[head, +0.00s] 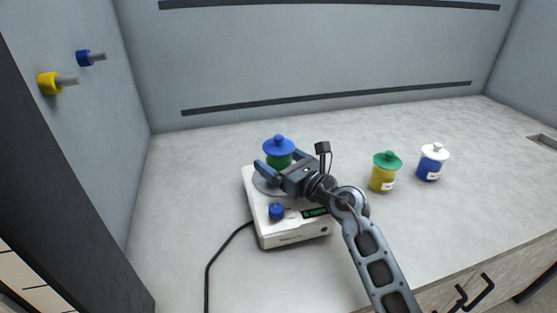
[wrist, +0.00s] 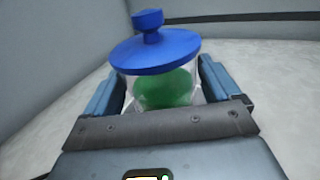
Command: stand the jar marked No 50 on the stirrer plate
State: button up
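A clear jar with a blue knobbed lid and green contents (head: 279,147) is at the stirrer plate's far side in the head view. It looks upright there and slightly tilted in the wrist view (wrist: 165,88). No label shows on it. My gripper (head: 281,162) reaches in from the front right, with one blue finger on each side of the jar. The fingers (wrist: 158,90) lie close along the glass, but whether they press on it is unclear. The white stirrer plate (head: 290,238) has a round grey top, partly hidden. The jar's base is hidden, so contact with the top is unclear.
A yellow jar with a green lid (head: 383,175) and a blue jar with a white lid (head: 431,164) stand to the right; their labels are too small to read. A black cable (head: 222,249) runs from the stirrer to the front. Wall knobs (head: 50,83) project at left.

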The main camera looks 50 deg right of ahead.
jog(key=shift+o, duration=0.8)
jog(key=shift+r, duration=0.2)
jog(key=s, duration=0.3)
jog(key=s+a+b, duration=0.1)
jog(key=s, duration=0.6)
jog(key=shift+s+a+f, duration=0.15)
jog(key=shift+s+a, duration=0.05)
jog(key=shift+a, duration=0.05)
jog(key=shift+s+a+b, duration=0.1)
jog(key=shift+s+b, duration=0.25)
jog(key=shift+s, duration=0.4)
jog(key=shift+a, duration=0.1)
